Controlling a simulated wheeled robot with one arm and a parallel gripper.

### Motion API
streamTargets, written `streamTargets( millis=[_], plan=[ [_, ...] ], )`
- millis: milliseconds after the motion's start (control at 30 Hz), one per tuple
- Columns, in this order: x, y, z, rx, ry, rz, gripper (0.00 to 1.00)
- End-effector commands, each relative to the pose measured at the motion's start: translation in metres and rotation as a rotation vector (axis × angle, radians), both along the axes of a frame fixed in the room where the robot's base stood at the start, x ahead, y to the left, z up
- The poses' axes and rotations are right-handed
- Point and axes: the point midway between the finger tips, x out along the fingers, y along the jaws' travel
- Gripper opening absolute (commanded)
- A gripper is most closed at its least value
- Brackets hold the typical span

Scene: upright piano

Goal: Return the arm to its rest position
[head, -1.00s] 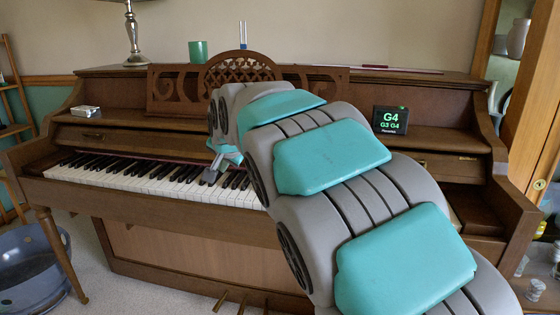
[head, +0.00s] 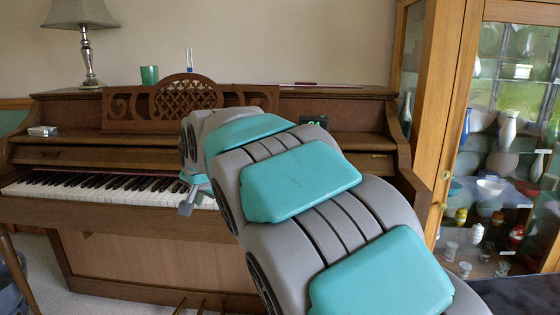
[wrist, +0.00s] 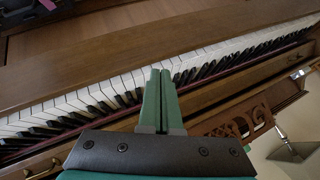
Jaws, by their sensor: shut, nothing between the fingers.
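My gripper (head: 187,204) shows small in the head view, in front of the piano keys, with my grey and teal arm across the middle and lower right. In the wrist view my gripper (wrist: 160,85) has its two green fingers together with nothing between them. The upright piano (head: 160,232) is brown wood with its keyboard (head: 100,190) uncovered. The keyboard also runs diagonally across the wrist view (wrist: 90,103), beyond the fingertips. I cannot tell the exact gap between fingertips and keys. My arm hides the right part of the keyboard.
A small display (head: 315,120) on the piano is mostly hidden behind my arm. A glass-fronted cabinet (head: 430,130) with glassware is at the right.

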Motion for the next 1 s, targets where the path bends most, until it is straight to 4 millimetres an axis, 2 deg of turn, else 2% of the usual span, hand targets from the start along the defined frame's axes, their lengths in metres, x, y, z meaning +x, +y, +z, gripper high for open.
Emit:
streamTargets(
  millis=[267,367,467,567,600,700,767,900,1000],
  plan=[
    [-0.021,-0.069,-0.02,-0.091,0.064,-0.022,0.0],
    [-0.037,-0.103,-0.031,-0.136,0.102,-0.027,0.0],
    [-0.061,-0.143,-0.046,-0.189,0.159,-0.029,0.0],
    [-0.099,-0.192,-0.066,-0.246,0.235,-0.023,0.0],
    [-0.119,-0.211,-0.076,-0.27,0.273,-0.016,0.0],
    [-0.17,-0.252,-0.099,-0.321,0.368,0.013,0.0],
    [-0.203,-0.274,-0.112,-0.345,0.423,0.035,0.0],
    [-0.283,-0.311,-0.143,-0.384,0.556,0.103,0.0],
    [-0.336,-0.327,-0.161,-0.4,0.637,0.16,0.0]
  ],
)
